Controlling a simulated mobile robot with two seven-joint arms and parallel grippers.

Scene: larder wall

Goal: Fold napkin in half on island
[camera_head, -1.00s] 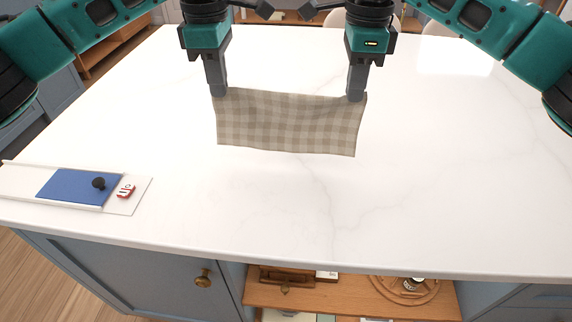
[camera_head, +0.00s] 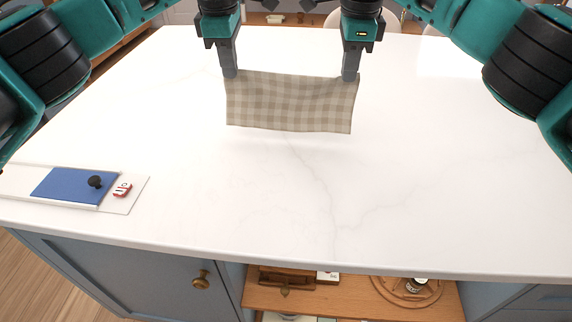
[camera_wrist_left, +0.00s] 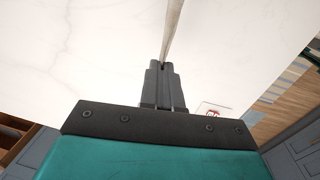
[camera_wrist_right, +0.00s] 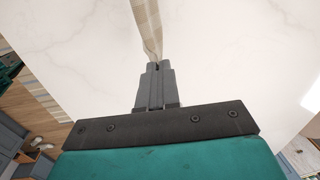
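The beige checked napkin (camera_head: 290,103) hangs from both my grippers above the white island top (camera_head: 400,210), its upper edge stretched between them. My left gripper (camera_head: 230,74) is shut on its upper left corner. My right gripper (camera_head: 350,78) is shut on its upper right corner. In the left wrist view the napkin (camera_wrist_left: 173,30) shows edge-on as a narrow strip from the closed fingers (camera_wrist_left: 161,66). In the right wrist view the napkin (camera_wrist_right: 149,28) comes from the closed fingers (camera_wrist_right: 154,68). I cannot tell whether its lower edge touches the island.
A white board with a blue panel (camera_head: 72,186), a black knob (camera_head: 95,181) and a small red-and-white piece (camera_head: 122,189) lies at the island's left front. An open wooden shelf (camera_head: 340,300) is below the front edge. The island's middle and right are clear.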

